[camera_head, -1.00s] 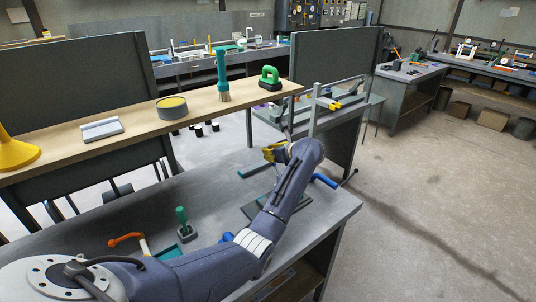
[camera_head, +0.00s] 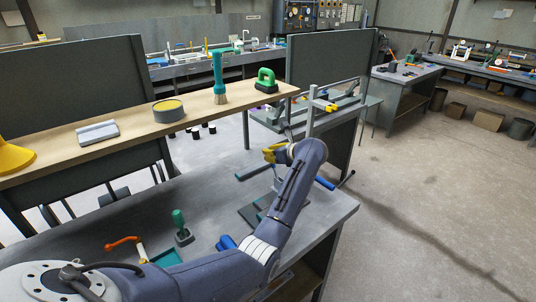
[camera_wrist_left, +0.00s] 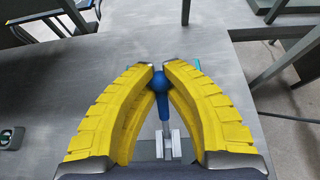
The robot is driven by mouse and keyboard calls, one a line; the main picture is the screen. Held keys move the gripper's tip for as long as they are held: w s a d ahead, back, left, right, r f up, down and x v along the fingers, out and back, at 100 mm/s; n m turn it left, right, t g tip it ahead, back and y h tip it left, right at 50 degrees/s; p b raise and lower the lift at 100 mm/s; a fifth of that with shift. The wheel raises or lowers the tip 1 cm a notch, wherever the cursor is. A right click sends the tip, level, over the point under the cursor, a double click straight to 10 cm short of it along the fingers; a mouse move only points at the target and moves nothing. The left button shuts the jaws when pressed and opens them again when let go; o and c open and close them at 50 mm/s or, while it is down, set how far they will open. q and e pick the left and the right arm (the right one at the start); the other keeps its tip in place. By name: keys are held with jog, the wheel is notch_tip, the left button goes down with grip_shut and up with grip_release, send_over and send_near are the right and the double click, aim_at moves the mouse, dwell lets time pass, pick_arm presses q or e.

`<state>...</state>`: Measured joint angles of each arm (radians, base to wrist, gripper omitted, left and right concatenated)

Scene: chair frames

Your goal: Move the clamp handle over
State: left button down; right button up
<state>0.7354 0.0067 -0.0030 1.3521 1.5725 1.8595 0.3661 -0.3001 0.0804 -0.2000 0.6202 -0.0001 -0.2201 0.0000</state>
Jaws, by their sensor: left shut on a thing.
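The clamp handle is a blue ball knob (camera_wrist_left: 160,82) on a blue shaft, set in a grey metal bracket (camera_wrist_left: 168,144) in the left wrist view. My left gripper (camera_wrist_left: 160,72) has yellow fingers closed on the knob from both sides. In the head view my left gripper (camera_head: 274,153) is above the far right part of the grey bench (camera_head: 205,200). The knob is hidden there by my gripper and wrist. A dark base plate (camera_head: 250,214) shows partly behind my forearm. My right gripper is in neither view.
A grey frame (camera_head: 311,112) stands just beyond my gripper, with a blue bar (camera_head: 325,183) near the bench's right edge. A wooden shelf (camera_head: 135,130) runs along the back.

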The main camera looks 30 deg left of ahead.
pick_arm(q)
jog(key=shift+s+d+r, duration=0.15)
jog(key=shift+d+r, duration=0.2)
jog(key=shift+d, duration=0.1)
jog(key=shift+s+d+r, duration=0.2)
jog(key=shift+s+d, duration=0.1)
jog(key=shift+d, duration=0.45)
jog(key=shift+s+d+r, duration=0.15)
jog(key=shift+s+d, duration=0.1)
jog(key=shift+d, duration=0.6)
